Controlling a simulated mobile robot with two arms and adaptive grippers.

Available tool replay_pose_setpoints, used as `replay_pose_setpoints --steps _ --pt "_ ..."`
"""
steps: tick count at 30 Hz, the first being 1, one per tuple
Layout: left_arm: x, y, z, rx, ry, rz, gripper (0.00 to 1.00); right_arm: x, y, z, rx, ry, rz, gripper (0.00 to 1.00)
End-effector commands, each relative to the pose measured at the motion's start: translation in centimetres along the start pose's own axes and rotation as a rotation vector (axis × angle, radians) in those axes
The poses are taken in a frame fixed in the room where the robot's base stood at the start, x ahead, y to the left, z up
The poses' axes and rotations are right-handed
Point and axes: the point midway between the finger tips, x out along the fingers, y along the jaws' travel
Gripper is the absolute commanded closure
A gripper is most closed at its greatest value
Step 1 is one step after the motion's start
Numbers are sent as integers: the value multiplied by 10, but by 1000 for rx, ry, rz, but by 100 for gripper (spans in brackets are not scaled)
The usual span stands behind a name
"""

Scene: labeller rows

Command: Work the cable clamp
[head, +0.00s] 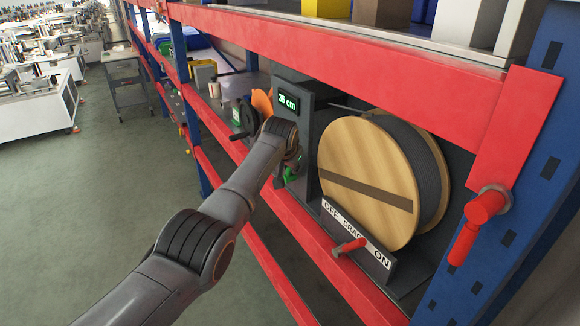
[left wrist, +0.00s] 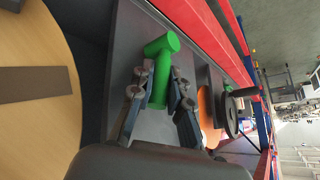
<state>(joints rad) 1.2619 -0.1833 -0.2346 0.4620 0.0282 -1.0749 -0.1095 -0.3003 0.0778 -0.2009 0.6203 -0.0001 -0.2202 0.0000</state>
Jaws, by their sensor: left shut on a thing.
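A green T-shaped handle (left wrist: 162,46), which I take to be the cable clamp's, stands out from a grey panel in the left wrist view. My left gripper (left wrist: 160,85) is shut on its stem, one finger on each side, with the crossbar beyond the fingertips. In the head view my wrist covers most of the gripper, and only bits of the green handle (head: 291,175) show. A wooden cable drum (head: 366,178) with dark cable stands to the right of the clamp. A display (head: 289,103) above reads "35 cm". My right gripper is not in view.
A red drag lever (head: 349,247) sits at the plate (head: 358,234) marked OFF DRAG ON. A black crank wheel (head: 243,117) and an orange disc (head: 262,101) are left of the display. Red shelf beams run above and below. The floor (head: 110,200) at left is clear.

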Motion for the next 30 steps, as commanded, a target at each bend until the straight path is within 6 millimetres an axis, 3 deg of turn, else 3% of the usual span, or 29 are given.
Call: replay_pose_setpoints --steps 6,7,9,21,30 --pt "0 1 1 0 -2 1 100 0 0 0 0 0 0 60" --pt "1 1 1 0 -2 1 81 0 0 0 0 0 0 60" --pt "1 1 1 0 -2 1 73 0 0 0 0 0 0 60" --pt "-2 0 0 0 1 0 73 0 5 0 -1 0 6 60" --pt "-27 0 0 0 2 0 73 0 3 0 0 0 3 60"
